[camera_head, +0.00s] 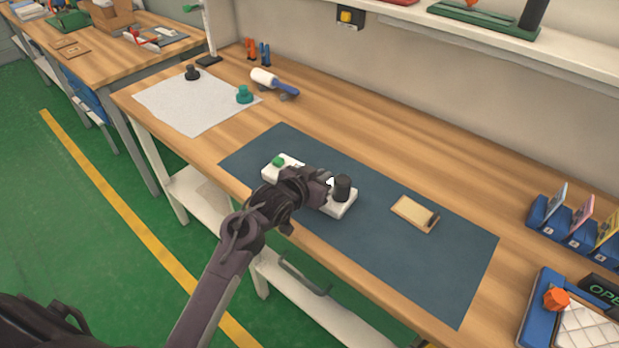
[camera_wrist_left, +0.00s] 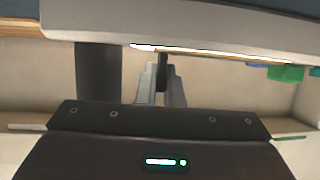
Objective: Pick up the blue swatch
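A pale blue swatch (camera_head: 556,200) stands upright at the left end of a blue holder (camera_head: 540,215) on the right of the bench. A pink swatch (camera_head: 581,213) and a yellow swatch (camera_head: 608,229) stand beside it. My left gripper (camera_head: 327,184) is well to the left of them, over a white block on the dark mat. In the left wrist view its fingers (camera_wrist_left: 161,86) are close together, with a narrow dark piece by their tips; whether they grip it is unclear. The swatches cannot be made out there. My right gripper is not in view.
The white block (camera_head: 346,205) has a green knob and a black knob. A tan card (camera_head: 415,213) lies on the dark mat (camera_head: 450,265). A blue tray (camera_head: 538,310) with an orange knob is at front right. A shelf (camera_head: 580,55) overhangs the back.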

